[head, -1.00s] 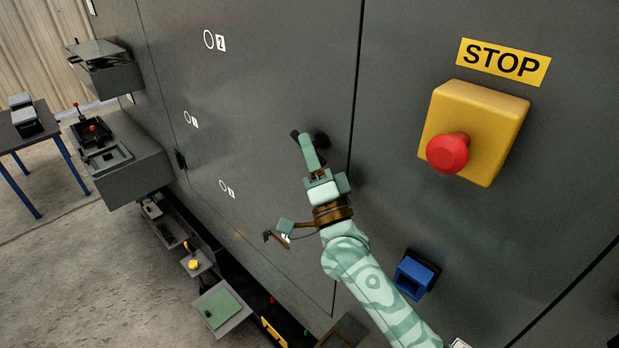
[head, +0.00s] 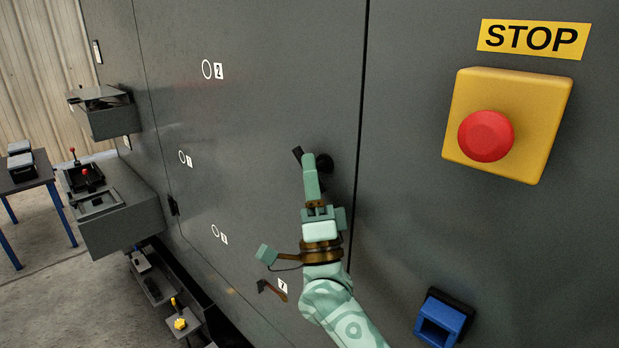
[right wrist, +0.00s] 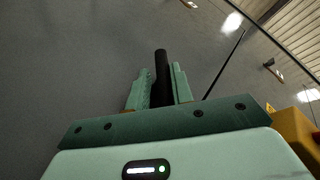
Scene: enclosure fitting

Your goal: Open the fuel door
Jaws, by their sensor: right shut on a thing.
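The large dark grey door panel (head: 260,130) fills the middle of the head view, with a black seam along its right side. A black lever handle (head: 297,153) with a round base sits near that seam. My right gripper (head: 311,172) reaches up to it from below and is shut on the handle. In the right wrist view the dark handle bar (right wrist: 162,72) stands between the two green fingers of the gripper (right wrist: 158,90). The panel looks flush with its surroundings; no gap is visible. No label names the fuel door. My left gripper is not in view.
A yellow box with a red stop button (head: 486,136) and a blue socket (head: 441,321) are fixed right of the seam. Grey boxes and trays (head: 105,205) stick out at the left. A table (head: 30,180) stands farther left on open floor.

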